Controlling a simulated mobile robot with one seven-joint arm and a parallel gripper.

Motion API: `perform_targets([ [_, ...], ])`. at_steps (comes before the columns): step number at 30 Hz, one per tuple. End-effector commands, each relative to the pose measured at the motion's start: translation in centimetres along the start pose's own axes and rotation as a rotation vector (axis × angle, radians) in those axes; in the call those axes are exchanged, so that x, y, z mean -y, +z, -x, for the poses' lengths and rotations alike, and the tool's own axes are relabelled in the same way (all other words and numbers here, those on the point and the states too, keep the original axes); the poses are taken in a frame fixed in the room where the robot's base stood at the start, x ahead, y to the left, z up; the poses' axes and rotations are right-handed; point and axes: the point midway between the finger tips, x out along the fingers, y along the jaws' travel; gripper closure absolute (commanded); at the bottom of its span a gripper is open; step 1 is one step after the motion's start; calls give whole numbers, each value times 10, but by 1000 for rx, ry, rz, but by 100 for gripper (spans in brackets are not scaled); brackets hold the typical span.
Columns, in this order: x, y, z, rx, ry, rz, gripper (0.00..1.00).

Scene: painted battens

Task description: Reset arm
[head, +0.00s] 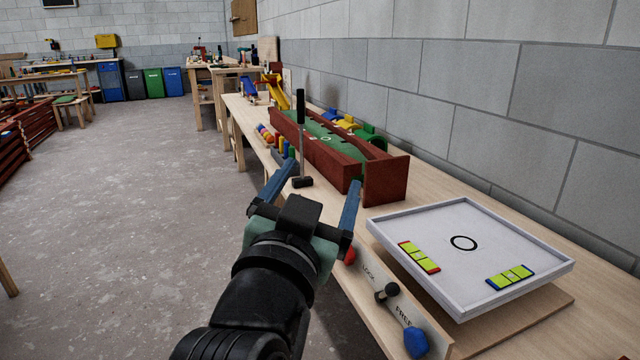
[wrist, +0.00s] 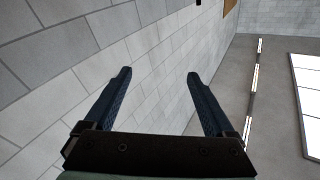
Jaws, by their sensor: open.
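My gripper (head: 315,188) is open and empty in the head view, held in front of the long wooden bench. Its two blue fingers stand wide apart and point away toward the bench's far part. In the wrist view my gripper (wrist: 158,78) shows both fingers spread with nothing between them. Behind them are only the block wall and, to the right, what looks like the ceiling with light strips. A black-handled upright tool (head: 300,125) with a dark block at its foot shows just beyond the fingers; I cannot tell how far apart they are.
A white-rimmed tray (head: 463,213) with a ring mark and yellow-green battens sits on the bench at right. A red-brown trough (head: 385,178) with a green inside stands behind. A panel (head: 395,285) marked LOCK and FREE has red and blue knobs.

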Motion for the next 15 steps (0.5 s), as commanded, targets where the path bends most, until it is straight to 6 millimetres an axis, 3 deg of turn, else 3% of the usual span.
perform_targets([
  [11, 1, -4, 1, -10, -7, 2, 11],
  [14, 5, -28, 7, -63, -51, 11, 11],
  [15, 8, -45, 13, -104, -82, 19, 11],
])
